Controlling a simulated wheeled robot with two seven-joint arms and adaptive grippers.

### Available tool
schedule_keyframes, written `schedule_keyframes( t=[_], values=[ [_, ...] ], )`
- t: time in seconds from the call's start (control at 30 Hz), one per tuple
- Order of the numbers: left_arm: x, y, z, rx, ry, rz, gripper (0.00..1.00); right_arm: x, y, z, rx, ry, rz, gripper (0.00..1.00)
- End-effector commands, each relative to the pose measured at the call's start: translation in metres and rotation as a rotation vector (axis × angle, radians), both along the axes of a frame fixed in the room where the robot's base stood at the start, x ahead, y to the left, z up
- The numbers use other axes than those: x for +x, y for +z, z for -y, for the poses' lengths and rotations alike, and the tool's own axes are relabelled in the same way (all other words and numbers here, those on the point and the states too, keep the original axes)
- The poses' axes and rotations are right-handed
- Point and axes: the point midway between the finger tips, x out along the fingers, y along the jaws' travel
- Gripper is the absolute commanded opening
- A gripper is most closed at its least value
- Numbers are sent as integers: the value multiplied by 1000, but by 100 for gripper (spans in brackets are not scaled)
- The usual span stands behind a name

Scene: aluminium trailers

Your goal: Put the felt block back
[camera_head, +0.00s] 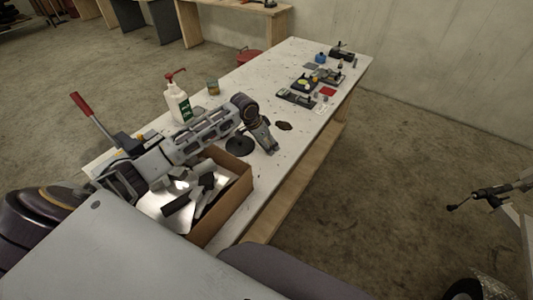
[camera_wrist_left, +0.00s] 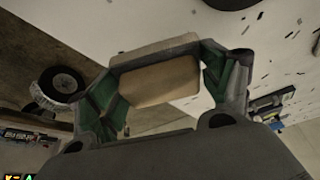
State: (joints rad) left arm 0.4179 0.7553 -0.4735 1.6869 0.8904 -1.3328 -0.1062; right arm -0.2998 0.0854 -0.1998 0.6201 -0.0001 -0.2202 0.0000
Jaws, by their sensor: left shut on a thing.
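My left gripper (camera_head: 270,147) is over the workbench, just past the cardboard box. In the left wrist view, the left gripper (camera_wrist_left: 160,85) is shut on a tan felt block (camera_wrist_left: 155,78), which sits between its two fingers. In the head view the block cannot be made out at the fingertips. My right gripper is not in view.
The white workbench (camera_head: 229,98) carries an open cardboard box (camera_head: 228,209) of grey and black pieces, a black disc (camera_head: 240,146), a dark brown patch (camera_head: 284,126) and a pump bottle (camera_head: 178,101). Several tools, a red pad (camera_head: 328,92) and a blue item (camera_head: 320,58) are at the far end.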

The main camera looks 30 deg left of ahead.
Motion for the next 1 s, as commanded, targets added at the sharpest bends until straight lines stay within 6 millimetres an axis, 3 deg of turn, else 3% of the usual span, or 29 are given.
schedule_keyframes(
  t=[0.2, 0.67, 1.0],
  values=[
    [0, -23, 1, -1, 1, -2, 57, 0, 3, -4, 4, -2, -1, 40],
    [0, -30, 0, -1, 0, 0, 57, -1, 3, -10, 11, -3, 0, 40],
    [0, -61, 0, 0, 1, 0, 57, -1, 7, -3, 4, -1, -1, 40]
  ],
)
